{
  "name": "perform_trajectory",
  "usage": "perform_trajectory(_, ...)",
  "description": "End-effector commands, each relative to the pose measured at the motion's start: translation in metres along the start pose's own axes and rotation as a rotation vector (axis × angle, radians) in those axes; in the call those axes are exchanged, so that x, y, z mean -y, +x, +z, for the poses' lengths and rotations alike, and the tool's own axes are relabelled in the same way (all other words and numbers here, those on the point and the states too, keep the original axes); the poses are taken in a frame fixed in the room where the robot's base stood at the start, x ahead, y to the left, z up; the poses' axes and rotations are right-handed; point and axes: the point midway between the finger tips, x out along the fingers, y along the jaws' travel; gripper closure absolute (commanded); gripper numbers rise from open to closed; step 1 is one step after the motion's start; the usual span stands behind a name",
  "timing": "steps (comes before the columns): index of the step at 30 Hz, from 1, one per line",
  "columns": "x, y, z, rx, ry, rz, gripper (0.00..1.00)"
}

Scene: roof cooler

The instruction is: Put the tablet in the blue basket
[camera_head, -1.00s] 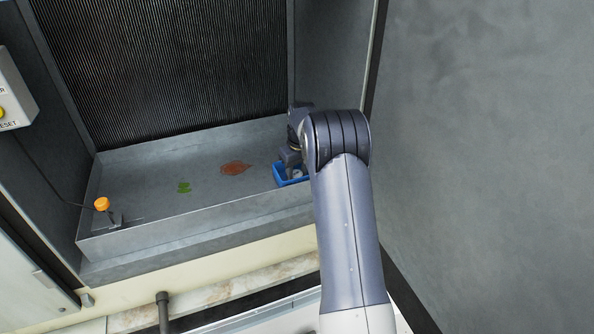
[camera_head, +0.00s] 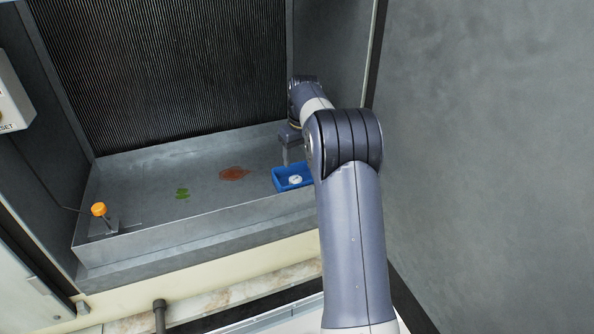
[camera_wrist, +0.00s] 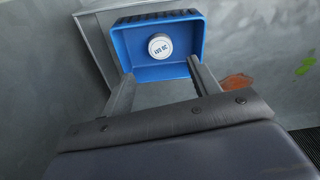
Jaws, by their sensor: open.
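The tablet, a round white disc with dark lettering, lies inside the blue basket; it shows in the wrist view (camera_wrist: 160,46) and in the head view (camera_head: 295,180). The blue basket (camera_wrist: 124,45) is a small open box at the right end of the metal tray, also seen in the head view (camera_head: 281,184). My gripper (camera_wrist: 158,68) is open and empty, its fingers apart over the near edge of the basket in the wrist view. In the head view my gripper (camera_head: 288,158) is above and behind the basket, and my arm hides the basket's right side.
The grey metal tray (camera_head: 150,180) has a raised front lip. A brown-red patch (camera_head: 234,173) and a green patch (camera_head: 182,194) lie on its floor. A float with an orange knob (camera_head: 98,209) stands at the left end. A ribbed dark panel (camera_head: 165,70) rises behind.

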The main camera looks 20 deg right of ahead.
Motion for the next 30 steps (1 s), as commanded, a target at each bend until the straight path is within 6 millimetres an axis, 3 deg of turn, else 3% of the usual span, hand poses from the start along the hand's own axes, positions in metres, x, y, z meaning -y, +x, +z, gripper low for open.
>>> perform_trajectory(3,0.0,-0.019,0.0,-0.002,0.0,0.001,0.42)
perform_trajectory(9,0.0,-0.033,0.0,0.001,0.0,0.0,0.42)
perform_trajectory(30,0.0,-0.034,0.0,0.001,0.0,0.0,0.42)
